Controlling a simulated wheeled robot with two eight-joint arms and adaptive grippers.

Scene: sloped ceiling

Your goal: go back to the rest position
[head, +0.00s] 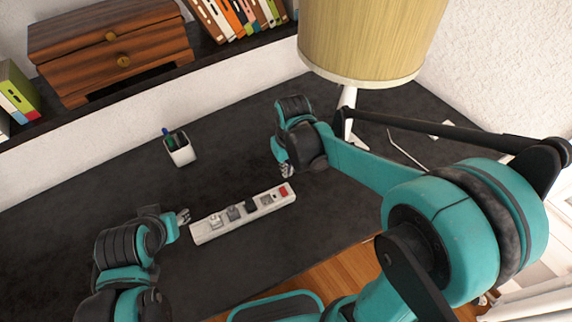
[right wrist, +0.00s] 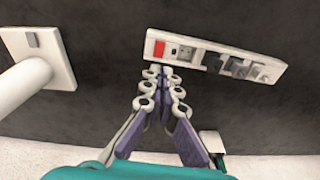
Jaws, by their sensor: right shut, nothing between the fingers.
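My right gripper (head: 287,172) is just behind the right end of the white power strip (head: 204,230) in the head view. In the right wrist view my right gripper (right wrist: 160,72) has its fingertips together, with nothing between them. The power strip (right wrist: 213,57), with a red switch and several dark and grey plugs, lies just beyond the fingertips, apparently apart from them. My left gripper (head: 184,215) is low beside the strip's left end in the head view. It is too small to tell whether its fingers are open.
A lamp (head: 365,40) with a yellowish shade stands behind my right arm; its square base (right wrist: 52,60) shows in the right wrist view. A pen cup (head: 180,150) stands at the back of the dark desk (head: 90,200). A wooden drawer box (head: 110,48) and books (head: 235,15) sit on a ledge.

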